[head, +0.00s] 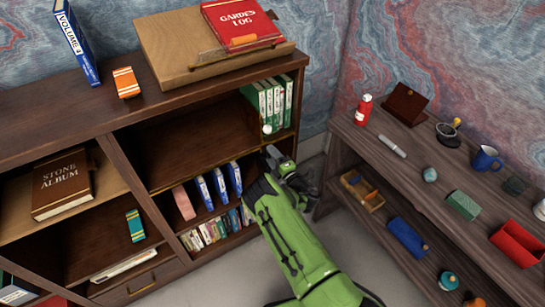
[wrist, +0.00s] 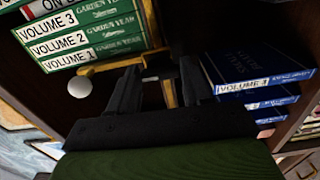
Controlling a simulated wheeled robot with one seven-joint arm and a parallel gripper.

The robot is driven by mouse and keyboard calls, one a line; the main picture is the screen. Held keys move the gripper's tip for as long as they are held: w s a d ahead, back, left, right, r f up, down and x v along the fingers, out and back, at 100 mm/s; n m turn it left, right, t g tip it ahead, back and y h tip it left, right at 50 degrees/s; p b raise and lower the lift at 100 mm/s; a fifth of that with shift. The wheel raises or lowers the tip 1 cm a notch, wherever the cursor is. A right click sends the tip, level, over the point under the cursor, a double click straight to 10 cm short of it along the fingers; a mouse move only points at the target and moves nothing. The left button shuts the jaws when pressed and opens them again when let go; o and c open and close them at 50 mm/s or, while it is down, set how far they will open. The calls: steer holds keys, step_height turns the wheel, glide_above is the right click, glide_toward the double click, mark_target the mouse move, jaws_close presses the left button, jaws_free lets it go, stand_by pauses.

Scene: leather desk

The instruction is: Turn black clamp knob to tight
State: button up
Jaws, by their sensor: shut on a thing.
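My gripper (head: 272,154) is at the front edge of the middle shelf, just below the green books. In the wrist view my gripper (wrist: 160,72) has its two dark fingers a little apart, shut on a dark part between the tips. I take this to be the black clamp knob; it is dark against dark and mostly hidden, so its turn cannot be read. A yellow bar (wrist: 168,93) shows between the fingers. A yellow rail (wrist: 100,67) runs along the shelf edge beside the left finger. A white ball (wrist: 77,97) is left of the fingers.
Green books (head: 271,101) stand above my gripper, blue books (head: 219,185) on the shelf below. The bookcase (head: 118,170) encloses both. A side desk (head: 390,175) at the right holds a red bottle (head: 364,108), a blue mug (head: 486,158) and a red tray (head: 517,243). Floor is free between.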

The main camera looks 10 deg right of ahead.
steer(key=o, duration=1.1)
steer(key=shift+c, duration=0.2)
steer(key=p+v, duration=1.5)
steer(key=shift+s, duration=0.35)
steer(key=shift+d, duration=0.15)
